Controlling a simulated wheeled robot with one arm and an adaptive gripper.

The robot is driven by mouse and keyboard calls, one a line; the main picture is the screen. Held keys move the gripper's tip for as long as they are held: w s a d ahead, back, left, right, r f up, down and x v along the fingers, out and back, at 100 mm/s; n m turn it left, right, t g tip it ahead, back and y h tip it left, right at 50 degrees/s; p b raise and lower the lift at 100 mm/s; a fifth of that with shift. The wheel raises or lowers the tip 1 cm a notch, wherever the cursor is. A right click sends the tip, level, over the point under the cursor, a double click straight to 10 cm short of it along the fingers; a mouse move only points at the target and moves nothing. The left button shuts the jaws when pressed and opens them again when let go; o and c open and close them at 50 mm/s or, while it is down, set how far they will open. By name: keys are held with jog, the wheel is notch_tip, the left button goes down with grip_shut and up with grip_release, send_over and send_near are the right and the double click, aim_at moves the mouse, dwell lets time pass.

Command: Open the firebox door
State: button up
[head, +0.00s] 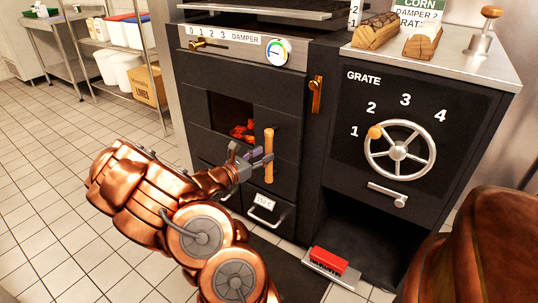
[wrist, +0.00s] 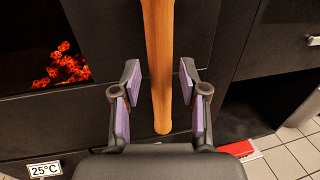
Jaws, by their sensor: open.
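The firebox door (head: 217,145) is a black panel with a window showing glowing red embers (head: 243,131); it looks shut. Its upright wooden handle (head: 268,156) is at the door's right side. A brass latch (head: 316,95) is on the frame to the right of the door. My gripper (head: 250,158) is open at the handle. In the wrist view the handle (wrist: 159,60) stands between the two open fingers with purple pads, with gaps showing on both sides. The embers also show in the wrist view (wrist: 57,66).
A grate handwheel (head: 399,150) with numbers is on the cabinet to the right. A drawer with a metal handle (head: 262,202) is below the door. A red brush (head: 328,261) lies on a dustpan on the floor. Shelves with bins stand at the back left; tiled floor there is clear.

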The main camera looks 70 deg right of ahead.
jog(key=shift+b+x, duration=0.4)
jog(key=shift+x, duration=1.25)
jog(key=shift+c, duration=0.3)
grip_shut()
